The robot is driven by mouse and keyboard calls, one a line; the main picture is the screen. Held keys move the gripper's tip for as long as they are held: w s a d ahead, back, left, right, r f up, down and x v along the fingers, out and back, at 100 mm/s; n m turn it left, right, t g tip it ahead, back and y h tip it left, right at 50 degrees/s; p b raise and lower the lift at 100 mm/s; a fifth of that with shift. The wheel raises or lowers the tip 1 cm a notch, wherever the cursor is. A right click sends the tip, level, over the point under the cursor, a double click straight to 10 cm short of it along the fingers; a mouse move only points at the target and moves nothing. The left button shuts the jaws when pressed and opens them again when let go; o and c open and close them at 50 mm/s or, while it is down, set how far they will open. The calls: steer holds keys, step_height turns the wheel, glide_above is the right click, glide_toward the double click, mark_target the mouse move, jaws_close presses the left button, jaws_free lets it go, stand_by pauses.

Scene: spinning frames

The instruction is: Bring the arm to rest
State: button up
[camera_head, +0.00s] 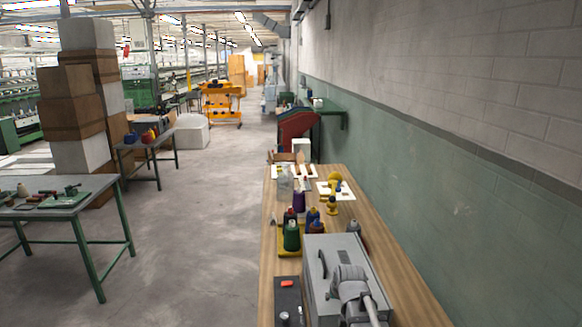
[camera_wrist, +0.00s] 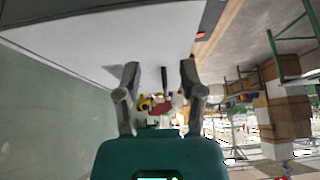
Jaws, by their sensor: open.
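My gripper (camera_wrist: 160,76) shows in the wrist view with its two grey fingers apart and nothing between them. The wrist picture is turned over, with the floor at the top right. The fingers point along the workbench, and a large pale grey surface, seemingly the grey box, fills the top of that view. In the head view a grey jointed part that looks like my arm (camera_head: 356,296) is over the grey box (camera_head: 318,262) at the near end of the bench. I cannot make out the fingers there, nor whether anything touches the box.
The wooden workbench (camera_head: 392,262) runs along the green and white wall (camera_head: 450,190). Cones of yarn, including a green one (camera_head: 292,236) and a purple one (camera_head: 299,201), stand beyond the box. A green-legged table (camera_head: 40,208) stands left. The aisle floor (camera_head: 205,240) is clear.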

steer(key=s+d+f+g+b, duration=0.1)
steer(key=s+f+g+b, duration=0.2)
steer(key=s, duration=0.5)
steer(key=s+d+f+g+b, duration=0.2)
steer(key=s+f, duration=0.4)
steer(key=s, duration=0.3)
steer(key=shift+s+d+f+g+h+b, duration=0.15)
steer(key=shift+s+g+h+b, duration=0.2)
steer(key=shift+g+b, duration=0.25)
